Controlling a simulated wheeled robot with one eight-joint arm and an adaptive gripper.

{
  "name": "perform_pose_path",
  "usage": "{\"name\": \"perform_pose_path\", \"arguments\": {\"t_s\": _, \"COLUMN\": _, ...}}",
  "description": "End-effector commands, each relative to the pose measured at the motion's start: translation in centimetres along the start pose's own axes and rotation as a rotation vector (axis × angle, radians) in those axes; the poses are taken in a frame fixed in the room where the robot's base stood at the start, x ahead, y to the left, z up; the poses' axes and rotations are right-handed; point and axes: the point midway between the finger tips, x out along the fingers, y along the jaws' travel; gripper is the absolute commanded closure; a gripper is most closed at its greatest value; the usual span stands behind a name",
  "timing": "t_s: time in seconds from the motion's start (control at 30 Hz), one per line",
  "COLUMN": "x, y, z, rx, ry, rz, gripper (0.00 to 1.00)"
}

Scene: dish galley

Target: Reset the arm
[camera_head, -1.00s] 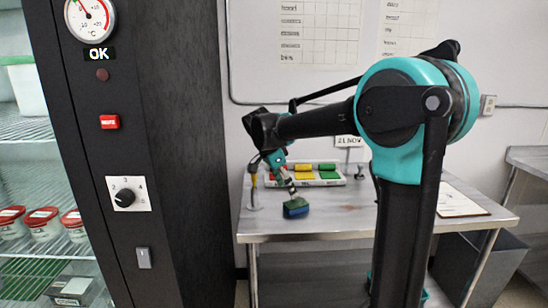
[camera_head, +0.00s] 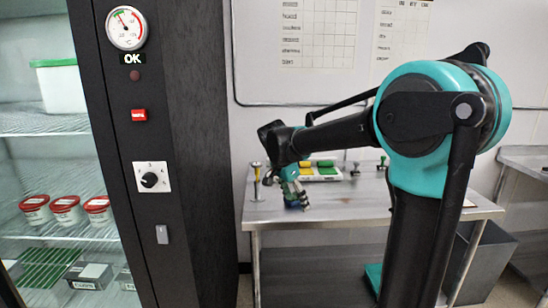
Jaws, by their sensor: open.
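My arm reaches left across the view, and my gripper (camera_head: 298,200) points down over the front left of the steel table (camera_head: 350,213). The gripper is small and partly blurred, with its fingers apart. A blue block (camera_head: 302,204) shows at the fingertips, mostly hidden by them. I cannot tell whether the fingers touch it or whether it rests on the table.
A white tray (camera_head: 322,178) with yellow and green blocks sits behind the gripper, partly hidden. A yellow-topped stand (camera_head: 256,182) is to its left. A black refrigerator (camera_head: 195,130) with stocked shelves fills the left. A grey bin (camera_head: 485,262) stands right.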

Motion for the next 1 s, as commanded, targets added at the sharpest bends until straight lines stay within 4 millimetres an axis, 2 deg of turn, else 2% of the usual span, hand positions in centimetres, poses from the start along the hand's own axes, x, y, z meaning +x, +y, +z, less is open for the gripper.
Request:
{"name": "perform_pose_path", "arguments": {"t_s": 0.27, "x": 3.8, "y": 4.9, "z": 0.1, "rx": -0.184, "ry": -0.048, "rz": -0.055, "gripper": 0.29}}
{"name": "perform_pose_path", "arguments": {"t_s": 0.37, "x": 5.7, "y": 7.5, "z": 0.4, "rx": -0.279, "ry": -0.064, "rz": -0.09, "gripper": 0.29}}
{"name": "perform_pose_path", "arguments": {"t_s": 0.47, "x": 8.2, "y": 11.0, "z": 1.1, "rx": -0.402, "ry": -0.076, "rz": -0.142, "gripper": 0.29}}
{"name": "perform_pose_path", "arguments": {"t_s": 0.6, "x": 11.9, "y": 16.6, "z": 3.2, "rx": -0.605, "ry": -0.065, "rz": -0.235, "gripper": 0.29}}
{"name": "perform_pose_path", "arguments": {"t_s": 0.7, "x": 14.0, "y": 19.9, "z": 4.9, "rx": -0.731, "ry": -0.039, "rz": -0.294, "gripper": 0.29}}
{"name": "perform_pose_path", "arguments": {"t_s": 0.83, "x": 15.7, "y": 22.7, "z": 6.7, "rx": -0.849, "ry": -0.001, "rz": -0.345, "gripper": 0.29}}
{"name": "perform_pose_path", "arguments": {"t_s": 1.0, "x": 16.6, "y": 24.1, "z": 7.7, "rx": -0.92, "ry": 0.027, "rz": -0.373, "gripper": 0.29}}
